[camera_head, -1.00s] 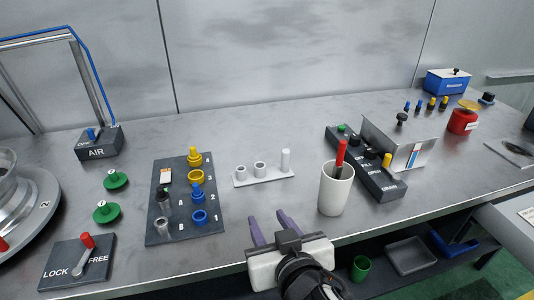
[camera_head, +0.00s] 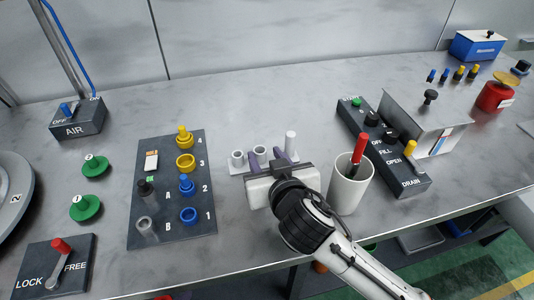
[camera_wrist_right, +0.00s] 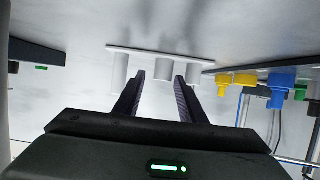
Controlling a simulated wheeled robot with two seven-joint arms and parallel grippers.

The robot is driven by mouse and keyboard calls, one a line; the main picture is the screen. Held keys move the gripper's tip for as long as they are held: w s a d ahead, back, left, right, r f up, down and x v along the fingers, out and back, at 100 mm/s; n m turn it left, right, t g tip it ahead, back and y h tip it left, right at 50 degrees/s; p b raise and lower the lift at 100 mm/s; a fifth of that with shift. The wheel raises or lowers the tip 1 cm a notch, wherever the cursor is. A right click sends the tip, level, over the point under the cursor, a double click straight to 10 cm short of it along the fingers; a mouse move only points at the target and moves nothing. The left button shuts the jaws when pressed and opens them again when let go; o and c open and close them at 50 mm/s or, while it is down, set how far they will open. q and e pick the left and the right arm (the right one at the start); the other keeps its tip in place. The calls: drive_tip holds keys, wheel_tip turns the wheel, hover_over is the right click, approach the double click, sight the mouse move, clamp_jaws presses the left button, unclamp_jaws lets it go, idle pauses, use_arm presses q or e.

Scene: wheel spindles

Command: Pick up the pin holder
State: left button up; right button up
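The pin holder is a white strip with two short hollow cups (camera_head: 237,158) and a taller post (camera_head: 291,142). It stands on the grey bench between the dark panel and the white mug. The right gripper (camera_head: 264,152) reaches in from the front and hides part of the strip. The right wrist view shows the pin holder (camera_wrist_right: 163,68) inverted, with the middle cup in line with the gap between the two dark fingers. The right gripper is open; contact with the holder is not clear. The left gripper is not in view.
The dark panel (camera_head: 146,225) with coloured knobs lies to the left. The white mug (camera_head: 346,194) with a red-tipped tool stands close to the right arm. The black switch box (camera_head: 410,180) stands beyond it. The bench behind the holder is clear.

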sight(264, 154)
drive_tip(key=x, duration=0.4)
drive_tip(key=shift+f, duration=0.1)
drive_tip(key=c, duration=0.9)
